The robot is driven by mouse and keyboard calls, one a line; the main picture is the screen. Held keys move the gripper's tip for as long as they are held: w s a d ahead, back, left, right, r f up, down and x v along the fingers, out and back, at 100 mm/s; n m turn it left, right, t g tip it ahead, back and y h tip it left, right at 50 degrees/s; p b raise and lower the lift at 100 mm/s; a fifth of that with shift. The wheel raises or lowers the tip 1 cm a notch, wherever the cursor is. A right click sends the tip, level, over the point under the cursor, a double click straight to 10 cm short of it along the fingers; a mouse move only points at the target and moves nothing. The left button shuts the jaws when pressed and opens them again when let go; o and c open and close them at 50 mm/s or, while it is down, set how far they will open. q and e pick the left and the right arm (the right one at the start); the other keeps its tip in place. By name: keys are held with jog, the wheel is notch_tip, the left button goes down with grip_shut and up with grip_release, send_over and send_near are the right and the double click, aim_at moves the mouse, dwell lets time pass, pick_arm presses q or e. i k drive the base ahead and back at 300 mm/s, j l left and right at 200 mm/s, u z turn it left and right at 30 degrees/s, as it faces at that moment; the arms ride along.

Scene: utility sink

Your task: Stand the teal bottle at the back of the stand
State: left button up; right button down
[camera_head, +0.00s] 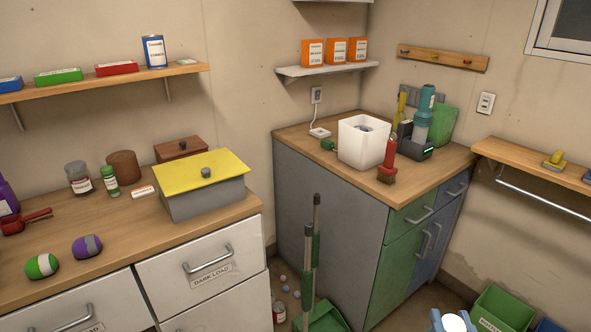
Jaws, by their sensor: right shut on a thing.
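A teal bottle (424,104) stands upright at the black stand (413,149) on the far counter. Its lower part is paler and partly hidden by the stand, so I cannot tell exactly where its base rests. The stand has a small green light at its front right. My right gripper (452,318) shows at the bottom edge, low and well in front of the counter, apart from the bottle. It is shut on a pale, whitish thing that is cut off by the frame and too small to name. My left gripper is not in view.
A white bin (363,142) and a red-handled brush (388,160) stand left and front of the stand. A yellow item (401,107) and a green board (442,122) are close behind it. Green bins (502,309) are on the floor. The counter's front right is clear.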

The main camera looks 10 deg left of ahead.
aim_at(49, 204)
jog(key=u, duration=2.4)
